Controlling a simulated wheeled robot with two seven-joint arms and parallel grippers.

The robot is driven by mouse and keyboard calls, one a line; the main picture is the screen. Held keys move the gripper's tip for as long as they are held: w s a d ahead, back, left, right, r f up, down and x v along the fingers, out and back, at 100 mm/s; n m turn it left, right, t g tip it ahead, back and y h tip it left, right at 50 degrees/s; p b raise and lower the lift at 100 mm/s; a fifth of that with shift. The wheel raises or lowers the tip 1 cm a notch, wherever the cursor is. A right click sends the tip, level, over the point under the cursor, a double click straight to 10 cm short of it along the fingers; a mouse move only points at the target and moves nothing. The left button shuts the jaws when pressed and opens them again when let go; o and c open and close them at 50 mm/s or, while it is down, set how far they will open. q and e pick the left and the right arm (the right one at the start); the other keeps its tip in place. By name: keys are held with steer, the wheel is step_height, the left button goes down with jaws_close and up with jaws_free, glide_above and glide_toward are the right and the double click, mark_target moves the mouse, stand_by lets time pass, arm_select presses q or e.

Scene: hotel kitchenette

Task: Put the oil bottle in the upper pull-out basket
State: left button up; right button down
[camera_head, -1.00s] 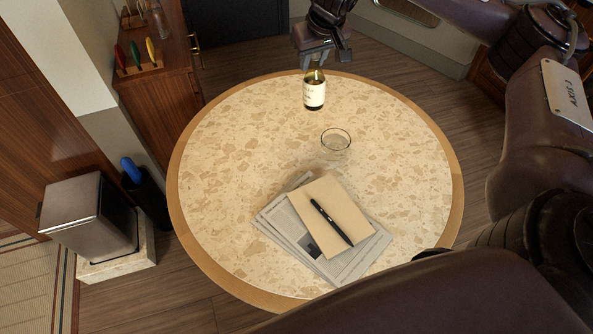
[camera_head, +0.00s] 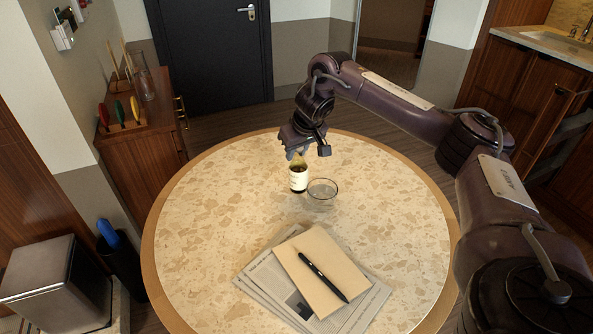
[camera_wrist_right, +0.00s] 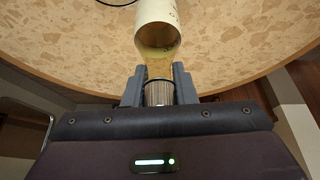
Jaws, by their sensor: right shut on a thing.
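The oil bottle (camera_head: 298,179) is a small dark bottle with a cream label, upright over the far part of the round table (camera_head: 215,220), just left of a clear glass (camera_head: 322,190). My right gripper (camera_head: 297,154) is above it, pointing down. In the right wrist view, the fingers of my right gripper (camera_wrist_right: 159,88) are shut around the bottle's capped neck, and the bottle's pale body (camera_wrist_right: 158,22) extends beyond them. I cannot tell whether its base touches the table. My left gripper is out of view. The upper pull-out basket is not clearly visible.
A notebook (camera_head: 310,255) with a black pen (camera_head: 322,277) lies on newspapers at the table's near side. A wooden cabinet (camera_head: 150,140) stands left. Kitchen cabinets (camera_head: 515,85) with a sink (camera_head: 560,38) are at right. Floor shows between table and cabinets.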

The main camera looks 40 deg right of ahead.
mark_target(297, 166)
steer(key=shift+f, duration=2.65)
steer(key=c, duration=1.2)
jaws_free()
